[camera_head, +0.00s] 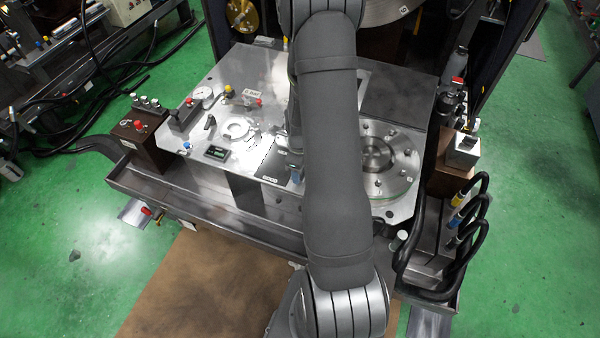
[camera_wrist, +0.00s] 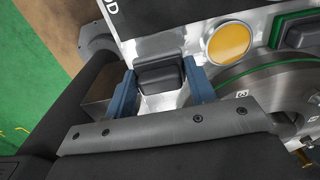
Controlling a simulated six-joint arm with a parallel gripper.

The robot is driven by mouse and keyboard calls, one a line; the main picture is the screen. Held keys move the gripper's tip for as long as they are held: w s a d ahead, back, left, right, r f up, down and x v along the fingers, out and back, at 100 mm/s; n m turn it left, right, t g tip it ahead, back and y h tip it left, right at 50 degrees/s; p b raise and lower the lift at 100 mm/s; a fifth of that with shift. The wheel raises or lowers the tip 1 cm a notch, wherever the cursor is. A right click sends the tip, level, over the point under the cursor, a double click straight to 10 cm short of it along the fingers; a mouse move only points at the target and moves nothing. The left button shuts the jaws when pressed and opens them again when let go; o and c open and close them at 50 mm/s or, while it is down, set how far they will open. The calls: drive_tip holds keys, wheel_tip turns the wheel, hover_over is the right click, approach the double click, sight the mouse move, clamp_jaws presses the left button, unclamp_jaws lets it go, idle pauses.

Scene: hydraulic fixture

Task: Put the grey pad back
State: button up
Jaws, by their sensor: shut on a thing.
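The grey pad (camera_wrist: 160,76), a small dark block with rounded edges, sits between the two blue fingers of my gripper (camera_wrist: 160,90) in the wrist view. My gripper is shut on it, above or at the bright metal top plate, beside a black panel (camera_wrist: 165,18) with white lettering. I cannot tell whether the pad touches the plate. In the head view my arm hides the pad and most of my gripper; only a bit of blue finger (camera_head: 296,176) shows at the arm's left side, near the black panel (camera_head: 275,163).
A round bolted metal flange (camera_head: 376,157) lies right of my arm. A yellow disc (camera_wrist: 228,42) and a dark green-edged part (camera_wrist: 303,32) are close by. A gauge (camera_head: 203,94), knobs and a white ring (camera_head: 236,129) stand left. Black hoses (camera_head: 470,220) curve at the right.

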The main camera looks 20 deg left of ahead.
drive_tip(key=shift+f, duration=1.15)
drive_tip(key=shift+f, duration=0.1)
drive_tip(key=o, duration=1)
wheel_tip(320, 180, up, 12)
drive_tip(key=shift+r, duration=0.1)
wheel_tip(320, 180, down, 12)
drive_tip(key=shift+f, duration=0.2)
drive_tip(key=shift+r, duration=0.2)
